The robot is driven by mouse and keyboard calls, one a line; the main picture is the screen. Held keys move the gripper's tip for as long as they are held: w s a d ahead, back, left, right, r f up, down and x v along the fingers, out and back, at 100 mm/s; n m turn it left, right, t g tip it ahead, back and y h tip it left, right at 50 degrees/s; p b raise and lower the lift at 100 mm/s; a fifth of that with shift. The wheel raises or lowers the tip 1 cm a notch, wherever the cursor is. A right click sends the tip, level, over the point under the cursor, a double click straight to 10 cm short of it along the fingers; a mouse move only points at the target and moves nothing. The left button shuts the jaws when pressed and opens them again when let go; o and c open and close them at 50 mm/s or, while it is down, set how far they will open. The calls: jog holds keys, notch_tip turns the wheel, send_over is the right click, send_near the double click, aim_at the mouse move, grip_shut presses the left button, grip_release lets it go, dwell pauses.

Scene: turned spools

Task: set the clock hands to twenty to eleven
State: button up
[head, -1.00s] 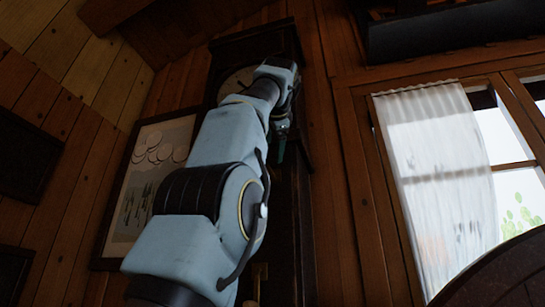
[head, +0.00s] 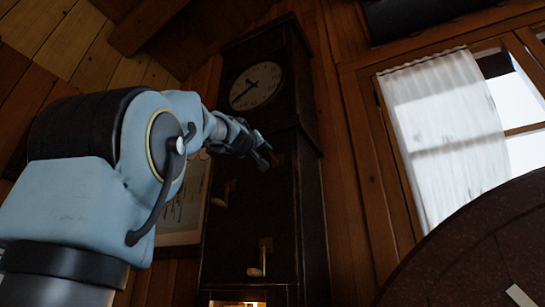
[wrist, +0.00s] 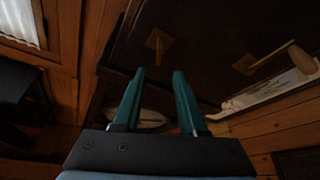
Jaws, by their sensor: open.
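A tall dark wooden clock case (head: 296,75) stands against the wall, with its round pale dial (head: 265,75) near the top. One hand points to the lower left and a shorter one to the upper left, roughly twenty to eleven. Wooden crank handles show on the case front, one on the left (head: 222,193) and one lower down (head: 260,257). My gripper (head: 266,157) is below the dial, off the hands. In the wrist view its teal fingers (wrist: 158,75) are apart with nothing held; a handle (wrist: 160,42) and a longer crank (wrist: 275,58) lie beyond them.
A framed picture (head: 185,210) hangs left of the clock, partly behind my arm. A curtained window (head: 445,130) is at right. A large dark round-edged object (head: 450,255) fills the lower right. A lit opening (head: 238,297) shows at the bottom of the case.

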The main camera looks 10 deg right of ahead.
aim_at(272, 155)
jog(key=p+x, duration=0.5)
jog(key=x, duration=0.4)
jog(key=shift+s+r, duration=0.1)
jog(key=shift+r, duration=0.05)
jog(key=shift+w+d+p, duration=0.3)
jog(key=shift+w, duration=0.2)
jog(key=shift+c, duration=0.3)
grip_shut()
